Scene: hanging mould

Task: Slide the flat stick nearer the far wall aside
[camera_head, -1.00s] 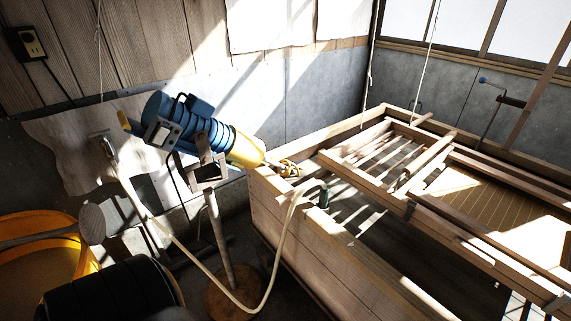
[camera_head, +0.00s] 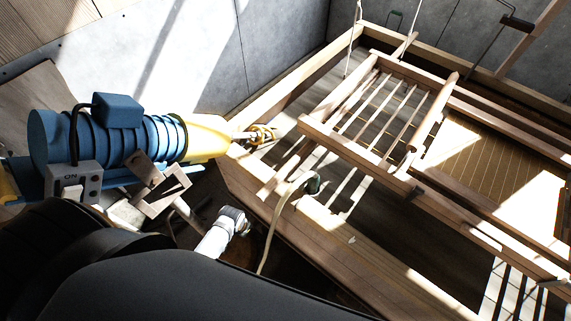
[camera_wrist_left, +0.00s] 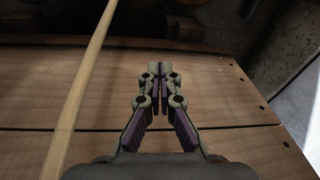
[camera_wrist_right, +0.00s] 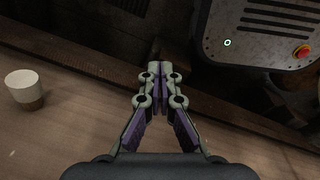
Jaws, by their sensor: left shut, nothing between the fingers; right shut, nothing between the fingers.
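Slim wooden bars lie across the wooden vat in the head view. One bar (camera_head: 433,115) lies at the right of the slatted frame, and another (camera_head: 352,95) lies at its left. A short bar end (camera_head: 405,45) shows near the far wall. I cannot tell which of these is the flat stick nearer the far wall. My left gripper (camera_wrist_left: 153,70) is shut and empty, over wooden boards in the left wrist view. My right gripper (camera_wrist_right: 159,72) is shut and empty, over a brown wooden surface in the right wrist view. Neither gripper shows in the head view.
The vat's near wall (camera_head: 330,235) runs diagonally. A blue and yellow motor (camera_head: 120,135) stands left of the vat. A hose (camera_head: 272,225) hangs over the vat's rim. A pale rod (camera_wrist_left: 85,80) passes left of my left gripper. A cup (camera_wrist_right: 24,90) stands left of my right gripper.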

